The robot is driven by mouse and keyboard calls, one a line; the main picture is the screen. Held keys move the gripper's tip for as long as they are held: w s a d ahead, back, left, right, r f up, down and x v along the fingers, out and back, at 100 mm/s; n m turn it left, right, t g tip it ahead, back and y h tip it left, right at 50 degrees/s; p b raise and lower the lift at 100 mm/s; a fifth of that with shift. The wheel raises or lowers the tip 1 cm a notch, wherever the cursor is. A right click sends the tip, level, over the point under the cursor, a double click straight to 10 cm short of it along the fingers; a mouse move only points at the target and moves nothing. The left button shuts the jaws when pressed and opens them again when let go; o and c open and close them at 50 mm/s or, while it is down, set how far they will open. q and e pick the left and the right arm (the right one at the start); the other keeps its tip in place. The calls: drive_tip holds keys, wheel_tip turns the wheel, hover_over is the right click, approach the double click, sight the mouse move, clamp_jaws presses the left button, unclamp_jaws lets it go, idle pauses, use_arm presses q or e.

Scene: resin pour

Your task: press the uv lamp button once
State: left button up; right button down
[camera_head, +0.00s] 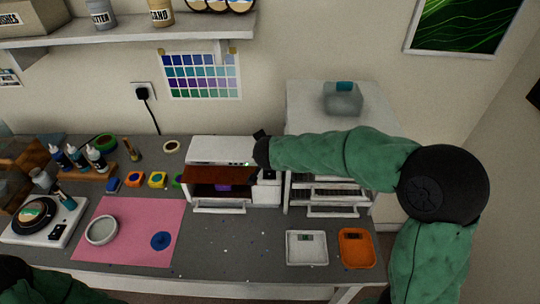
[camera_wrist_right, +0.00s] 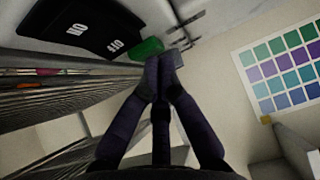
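The UV lamp (camera_head: 222,148) is a white box at the back middle of the bench. Its brown-orange front flap (camera_head: 218,173) stands out over an opening with something purple (camera_head: 222,187) inside. Small marks and a green spot (camera_head: 247,163) show at its front right. My right gripper (camera_head: 262,146) is at the lamp's upper right corner. In the right wrist view its fingertips (camera_wrist_right: 165,62) are together, with nothing seen between them. A green button-like piece (camera_wrist_right: 147,47) lies right beside them; I cannot tell whether they touch it. My left gripper is out of view.
White drawers (camera_head: 328,192) stand right of the lamp, with a clear container on top. A pink mat (camera_head: 120,250) with a grey ring-shaped dish (camera_head: 101,230), a scale (camera_head: 40,222), and white (camera_head: 306,248) and orange (camera_head: 356,248) trays are on the bench. The front middle is mostly clear.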

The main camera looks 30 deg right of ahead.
drive_tip(key=shift+f, duration=0.15)
idle(0.7)
drive_tip(key=shift+r, duration=0.8)
drive_tip(key=shift+r, duration=0.1)
drive_tip(key=shift+r+p, duration=1.2)
drive_tip(key=shift+r, duration=1.25)
